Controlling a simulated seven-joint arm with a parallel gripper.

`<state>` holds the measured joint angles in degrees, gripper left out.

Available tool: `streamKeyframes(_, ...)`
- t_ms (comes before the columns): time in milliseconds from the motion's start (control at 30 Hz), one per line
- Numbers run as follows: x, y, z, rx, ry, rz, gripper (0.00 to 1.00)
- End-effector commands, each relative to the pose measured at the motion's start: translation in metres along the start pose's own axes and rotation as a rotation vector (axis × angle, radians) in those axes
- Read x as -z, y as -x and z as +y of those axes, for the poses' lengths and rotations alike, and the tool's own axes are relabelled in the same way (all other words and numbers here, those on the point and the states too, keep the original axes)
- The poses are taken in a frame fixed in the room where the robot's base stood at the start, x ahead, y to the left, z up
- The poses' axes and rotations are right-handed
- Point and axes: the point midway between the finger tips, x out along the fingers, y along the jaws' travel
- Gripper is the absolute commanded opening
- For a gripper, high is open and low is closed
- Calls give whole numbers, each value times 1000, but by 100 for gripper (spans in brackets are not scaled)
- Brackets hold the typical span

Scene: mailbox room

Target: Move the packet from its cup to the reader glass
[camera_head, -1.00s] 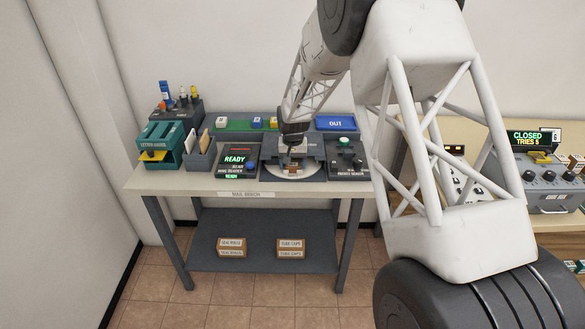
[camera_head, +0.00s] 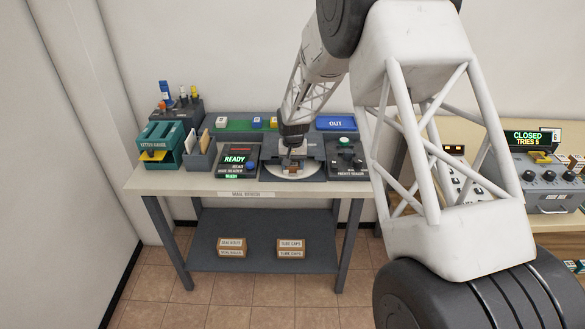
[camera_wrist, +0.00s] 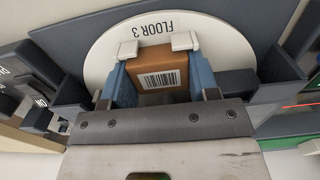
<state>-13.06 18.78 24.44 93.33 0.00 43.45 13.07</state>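The packet (camera_wrist: 160,78) is a small brown box with a white barcode label. In the wrist view it sits between my gripper's two blue-grey fingers, over a round white disc (camera_wrist: 100,55) marked FLOOR 3. My gripper (camera_wrist: 157,45) points down at it, with a finger close along each side. I cannot tell whether the fingers press on it. In the head view my gripper (camera_head: 296,163) is low over the pale disc at the table's middle right. The cup is mostly hidden. A dark reader (camera_head: 237,160) with a green READY screen stands just left of the disc; its glass is hard to make out.
A second dark reader (camera_head: 346,158) stands right of the disc. A blue OUT tray (camera_head: 336,124) and a green strip (camera_head: 228,126) lie behind. A green letter rack (camera_head: 160,143) stands at the left. The table's front edge (camera_head: 200,190) is clear.

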Motion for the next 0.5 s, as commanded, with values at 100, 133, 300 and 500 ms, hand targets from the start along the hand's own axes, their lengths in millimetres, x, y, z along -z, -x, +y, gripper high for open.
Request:
streamKeyframes(100, 0, 0, 0, 0, 0, 0, 31)
streamKeyframes(133, 0, 0, 0, 0, 0, 0, 31)
streamKeyframes(300, 0, 4, 0, 0, 0, 1, 31)
streamKeyframes(500, 0, 12, 0, 0, 0, 1, 31)
